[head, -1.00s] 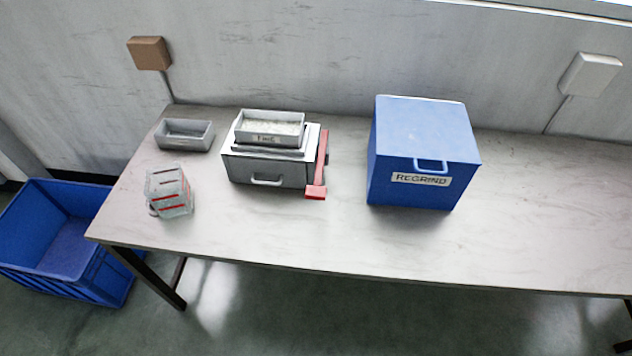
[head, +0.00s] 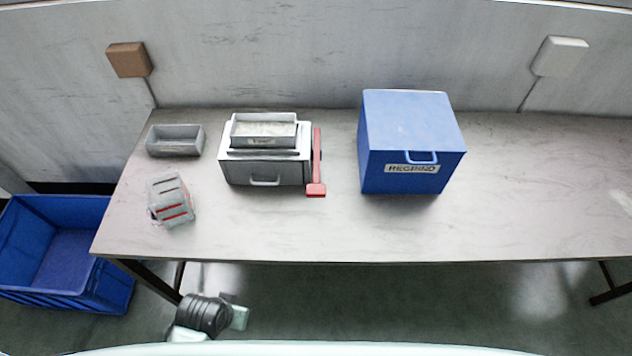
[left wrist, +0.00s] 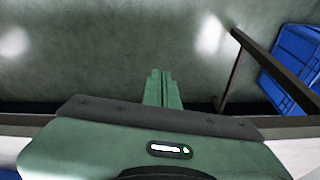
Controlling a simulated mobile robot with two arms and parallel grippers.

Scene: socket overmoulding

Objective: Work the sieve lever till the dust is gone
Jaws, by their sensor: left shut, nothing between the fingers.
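The sieve (head: 266,171) is a pale grey box with a front drawer handle, standing on the table left of centre. Its top tray (head: 263,143) holds pale, speckled material; I cannot tell dust from grains. The red sieve lever (head: 317,165) runs along the box's right side, its wide end low at the front. My left gripper (left wrist: 163,82) shows in the left wrist view, its green fingers together and empty over the floor, away from the sieve. In the head view, only a part of my arm shows low at left, below the table edge. My right gripper is not in view.
A blue REGRIND box (head: 410,182) stands right of the lever, with a gap between. A small grey tray (head: 175,151) and a grey container with red marks (head: 171,200) are at left. A blue crate (head: 105,290) is on the floor. The table's right side is clear.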

